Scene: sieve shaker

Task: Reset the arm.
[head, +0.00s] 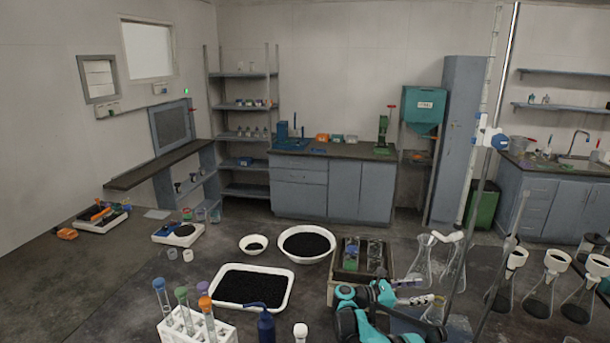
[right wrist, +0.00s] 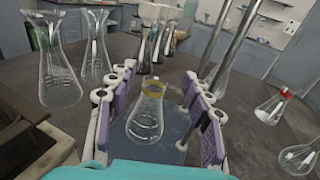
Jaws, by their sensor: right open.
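My right gripper (head: 424,291) is low at the right of centre in the head view, with its teal arm below it. In the right wrist view the same gripper (right wrist: 157,88) is open, its two purple-padded fingers well apart. A clear conical flask with a yellow neck band (right wrist: 146,118) stands upright between the fingers, with a gap on each side. It stands on or over a dark blue-grey plate (right wrist: 170,150); the exact contact is unclear. My left gripper is not in view.
Clear flasks (head: 420,262) stand close by the gripper, near tall metal rods (head: 478,220). Dark-filled flasks (head: 540,295) stand at the right. A white tray of black grains (head: 290,292), a tube rack (head: 190,330) and a brown box (head: 336,272) lie leftward.

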